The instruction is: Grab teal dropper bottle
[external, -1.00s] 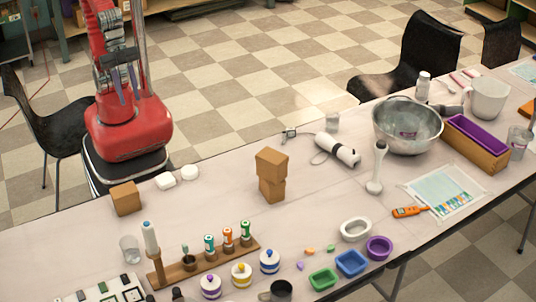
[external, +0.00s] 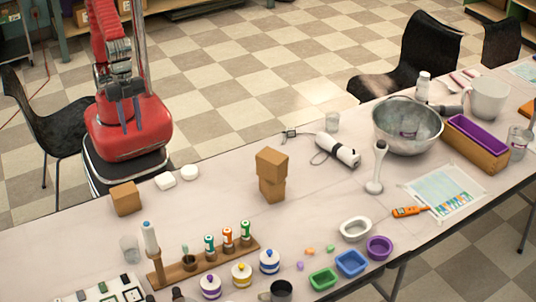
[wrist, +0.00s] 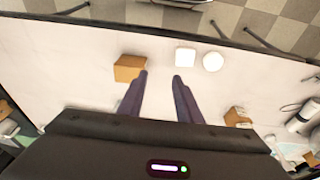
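The teal dropper bottle (external: 209,243) stands upright in a wooden rack (external: 190,269) near the table's front left, beside an orange-labelled bottle (external: 228,238) and a green-labelled bottle (external: 245,232). My gripper (external: 124,126) is over my red base, behind the table's back edge and well away from the rack. In the wrist view my gripper's two fingers (wrist: 160,75) are apart with nothing between them. I cannot make out the teal bottle in the wrist view; my gripper's dark body covers much of the lower part.
A wooden block (external: 126,198) and white soaps (external: 166,180) lie near the back edge. Stacked wooden blocks (external: 271,175) stand mid-table. Around the rack are a clear glass (external: 130,249), several striped jars (external: 242,274) and a dark mug (external: 280,291). The table between blocks and rack is clear.

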